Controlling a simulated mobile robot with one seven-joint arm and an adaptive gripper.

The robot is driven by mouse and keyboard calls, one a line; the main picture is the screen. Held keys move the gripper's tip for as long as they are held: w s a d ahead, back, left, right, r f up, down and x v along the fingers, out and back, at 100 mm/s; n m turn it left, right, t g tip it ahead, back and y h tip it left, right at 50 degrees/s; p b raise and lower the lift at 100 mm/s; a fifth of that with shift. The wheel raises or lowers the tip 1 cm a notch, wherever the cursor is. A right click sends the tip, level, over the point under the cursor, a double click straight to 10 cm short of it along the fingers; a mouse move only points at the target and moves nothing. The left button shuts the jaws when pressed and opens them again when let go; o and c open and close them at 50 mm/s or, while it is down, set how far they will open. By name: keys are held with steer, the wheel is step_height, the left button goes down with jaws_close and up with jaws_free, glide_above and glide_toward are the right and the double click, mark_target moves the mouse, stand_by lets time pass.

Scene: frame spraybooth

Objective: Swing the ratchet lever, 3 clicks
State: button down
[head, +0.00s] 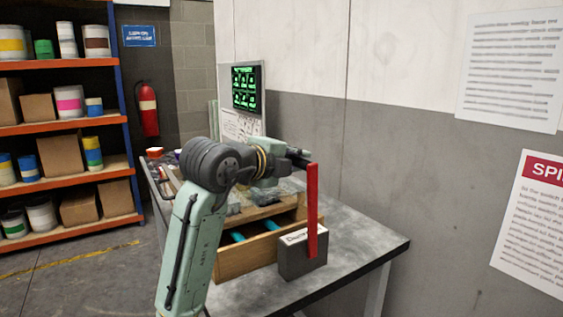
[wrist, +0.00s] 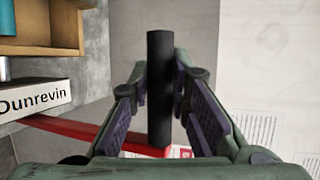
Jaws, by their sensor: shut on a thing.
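The ratchet lever is a flat red bar (head: 312,212) that stands near upright at the side of a small grey box (head: 301,262) on the workbench. My gripper (head: 299,157) is at the lever's top end. In the wrist view, a black cylindrical grip (wrist: 160,95) lies between my two fingers, which are shut on it. The red bar (wrist: 85,134) runs from that grip to the left, toward the box marked "Dunrevin" (wrist: 35,101). In the head view my gripper and the bar's top hide most of the grip.
A wooden tray (head: 240,258) with blue-green items stands just left of the grey box on the workbench (head: 358,243). A panel with a green display (head: 246,88) stands behind. The bench's right end is clear. The wall (head: 420,165) lies close behind.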

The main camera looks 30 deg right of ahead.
steer(key=shift+d+r, duration=0.15)
steer(key=shift+d, duration=0.4)
steer(key=c, duration=1.5)
jaws_free()
steer(key=shift+d, duration=0.2)
steer(key=shift+a, duration=0.1)
steer(key=shift+s+a, duration=0.15)
steer(key=shift+a, duration=0.3)
steer(key=v, duration=1.1)
steer(key=shift+s, duration=0.1)
